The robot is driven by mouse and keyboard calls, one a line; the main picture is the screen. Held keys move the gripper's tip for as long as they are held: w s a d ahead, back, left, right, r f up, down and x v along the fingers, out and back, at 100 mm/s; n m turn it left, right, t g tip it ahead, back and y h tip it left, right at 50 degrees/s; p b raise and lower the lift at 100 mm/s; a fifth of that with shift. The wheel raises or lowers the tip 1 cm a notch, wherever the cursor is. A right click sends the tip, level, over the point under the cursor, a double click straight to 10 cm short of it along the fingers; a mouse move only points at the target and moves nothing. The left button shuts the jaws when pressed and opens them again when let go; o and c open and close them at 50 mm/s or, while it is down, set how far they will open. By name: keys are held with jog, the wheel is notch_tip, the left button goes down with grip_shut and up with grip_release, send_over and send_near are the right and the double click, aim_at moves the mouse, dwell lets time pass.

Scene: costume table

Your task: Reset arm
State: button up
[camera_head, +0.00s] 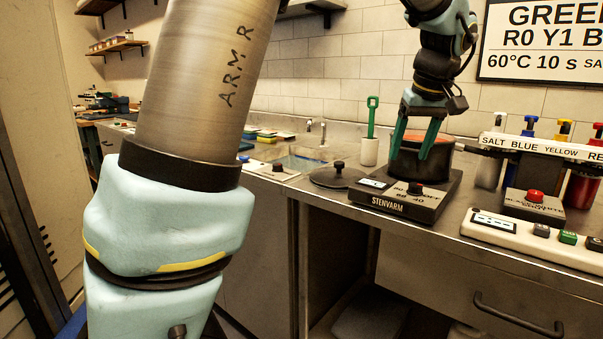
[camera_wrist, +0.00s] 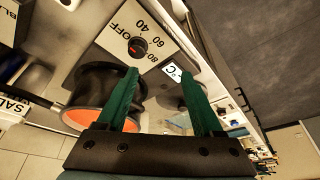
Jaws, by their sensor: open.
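My gripper (camera_head: 417,140) shows in the head view at the upper right, with its two green fingers pointing down and apart. It is in front of a dark pot (camera_head: 431,163) with orange contents, which stands on the hotplate (camera_head: 404,202) marked STENVARM. In the wrist view my gripper (camera_wrist: 165,95) is open with nothing between the fingers. The pot (camera_wrist: 95,90) and the hotplate's knob (camera_wrist: 138,46) lie beyond them. My fingers hide part of the pot, and I cannot tell the exact gap to it.
A dark lid (camera_head: 336,177) lies on the steel counter left of the hotplate. A white cup (camera_head: 370,151) holds a green tool. Bottles (camera_head: 489,165) and a labelled rack stand at the right, behind a white panel with buttons (camera_head: 520,231). A sink (camera_head: 295,163) is further left.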

jog(key=a+f+g+p, duration=0.15)
jog(key=a+f, duration=0.25)
jog(key=a, duration=0.6)
jog(key=a+f+p, duration=0.2)
jog(key=a+f, duration=0.1)
jog(key=a, duration=0.6)
jog(key=s+a+f+p, duration=0.1)
jog(key=s+a+f, duration=0.1)
jog(key=s+a, duration=0.2)
jog(key=s+a+f+m+p, duration=0.1)
jog(key=s+a+f, duration=0.2)
jog(key=a, duration=0.7)
jog(key=shift+s+f+g, duration=0.3)
jog(key=shift+s+g, duration=0.15)
jog(key=shift+s, duration=0.1)
